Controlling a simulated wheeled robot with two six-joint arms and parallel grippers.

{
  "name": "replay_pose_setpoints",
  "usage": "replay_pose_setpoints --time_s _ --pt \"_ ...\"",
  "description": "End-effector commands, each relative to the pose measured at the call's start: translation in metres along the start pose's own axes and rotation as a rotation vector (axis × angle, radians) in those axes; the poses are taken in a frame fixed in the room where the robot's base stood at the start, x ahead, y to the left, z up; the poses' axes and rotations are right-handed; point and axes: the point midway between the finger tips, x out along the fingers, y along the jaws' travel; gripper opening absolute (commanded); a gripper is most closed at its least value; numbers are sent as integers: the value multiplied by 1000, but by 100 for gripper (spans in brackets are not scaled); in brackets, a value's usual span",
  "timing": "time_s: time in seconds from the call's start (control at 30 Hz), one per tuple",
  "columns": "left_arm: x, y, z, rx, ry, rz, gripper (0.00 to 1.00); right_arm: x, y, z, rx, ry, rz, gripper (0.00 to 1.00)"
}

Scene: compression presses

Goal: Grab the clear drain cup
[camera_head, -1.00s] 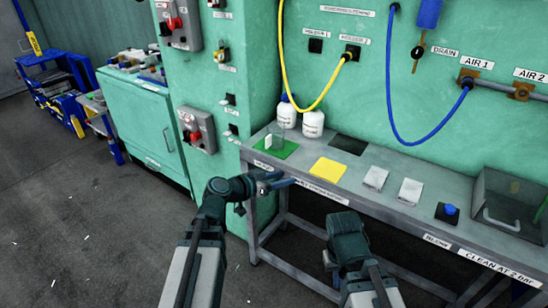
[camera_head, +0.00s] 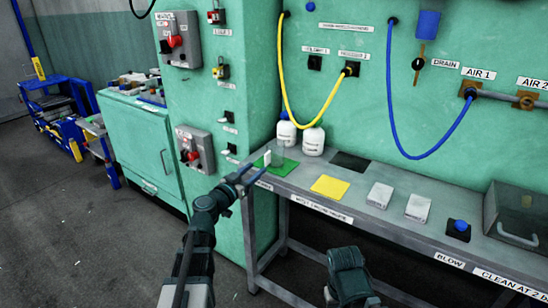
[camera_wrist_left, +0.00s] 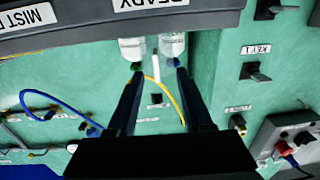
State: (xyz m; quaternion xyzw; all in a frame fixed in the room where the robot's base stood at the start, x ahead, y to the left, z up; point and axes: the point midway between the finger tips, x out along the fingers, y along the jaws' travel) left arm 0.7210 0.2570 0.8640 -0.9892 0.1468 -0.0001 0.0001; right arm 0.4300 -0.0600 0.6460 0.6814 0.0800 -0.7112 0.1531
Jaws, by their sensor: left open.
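The clear drain cup (camera_head: 278,157) is a faint see-through shape on the green mat (camera_head: 283,168), at the bench's left end. A small white upright piece stands beside it. My left gripper (camera_head: 253,174) is open and empty at the bench's front left edge, just short of the mat, pointing toward the cup. In the left wrist view, the gripper (camera_wrist_left: 158,75) shows two spread dark fingers, with the scene upside down; I cannot make out the cup there. My right gripper (camera_head: 346,278) is low in front of the bench, its jaws unclear.
Two white bottles (camera_head: 313,141) stand behind the cup, against the green wall. A yellow mat (camera_head: 330,187), white boxes (camera_head: 380,195) and a blue button (camera_head: 460,226) lie further right. A green column with switch boxes (camera_head: 195,150) borders the bench on the left.

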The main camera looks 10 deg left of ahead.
Motion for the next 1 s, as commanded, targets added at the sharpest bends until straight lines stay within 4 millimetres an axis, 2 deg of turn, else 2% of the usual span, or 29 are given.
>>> replay_pose_setpoints --time_s 0.03,0.1,0.47,0.8,1.0 --pt "8 0 0 0 0 2 51 0 0 0 0 0 0 0" --pt "13 0 0 0 0 2 51 0 0 0 0 0 0 0" --pt "22 2 -1 0 0 1 51 -1 0 0 0 0 0 0" --pt "67 6 -3 0 0 3 51 -3 0 0 0 0 0 0" --pt "68 6 -3 0 0 1 51 -3 0 0 0 0 0 0"
